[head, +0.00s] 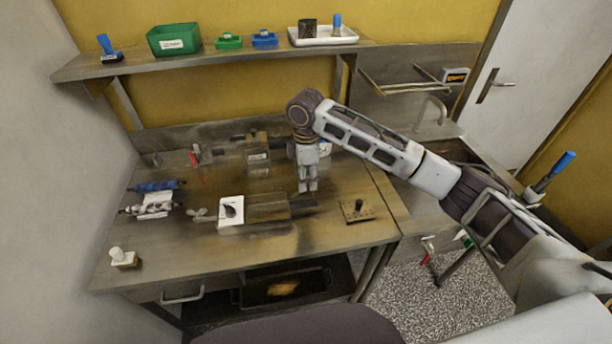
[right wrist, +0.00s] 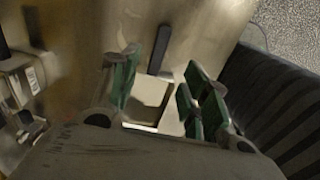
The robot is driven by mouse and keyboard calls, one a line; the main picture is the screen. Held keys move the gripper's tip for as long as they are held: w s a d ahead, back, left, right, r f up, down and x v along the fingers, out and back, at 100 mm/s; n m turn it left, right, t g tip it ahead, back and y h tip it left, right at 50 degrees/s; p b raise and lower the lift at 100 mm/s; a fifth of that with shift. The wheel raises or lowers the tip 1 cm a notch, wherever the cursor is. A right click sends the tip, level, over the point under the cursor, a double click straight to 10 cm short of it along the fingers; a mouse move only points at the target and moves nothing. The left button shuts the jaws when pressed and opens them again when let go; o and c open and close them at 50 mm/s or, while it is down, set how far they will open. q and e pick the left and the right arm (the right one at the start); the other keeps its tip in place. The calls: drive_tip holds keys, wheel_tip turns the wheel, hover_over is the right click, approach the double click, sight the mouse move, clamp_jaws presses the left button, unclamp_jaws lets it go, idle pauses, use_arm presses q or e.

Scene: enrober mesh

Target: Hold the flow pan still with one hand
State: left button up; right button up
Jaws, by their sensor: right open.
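A low, flat, brownish metal piece (head: 268,208), which may be the flow pan, lies at the middle of the worktable, with a dark bar at its right end. A white block with a dark knob (head: 231,211) stands at its left end. My right gripper (head: 308,188) points down over the right end of this piece. In the right wrist view its green-padded fingers (right wrist: 158,88) are apart, with nothing between the pads. Beyond them show a pale frame and a dark bar (right wrist: 163,48). I cannot tell whether the fingertips touch anything. My left gripper is out of view.
A small plate with a dark knob (head: 357,209) lies to the right. Blue and white rollers (head: 155,200) lie at left, a white-topped block (head: 122,257) at front left. A metal unit (head: 257,155) stands behind. The front of the worktable (head: 220,258) is mostly clear.

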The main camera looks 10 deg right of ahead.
sight(306, 201)
drive_tip(key=shift+f, duration=0.15)
drive_tip(key=shift+f, duration=5.9)
drive_tip(key=shift+c, duration=0.3)
clamp_jaws()
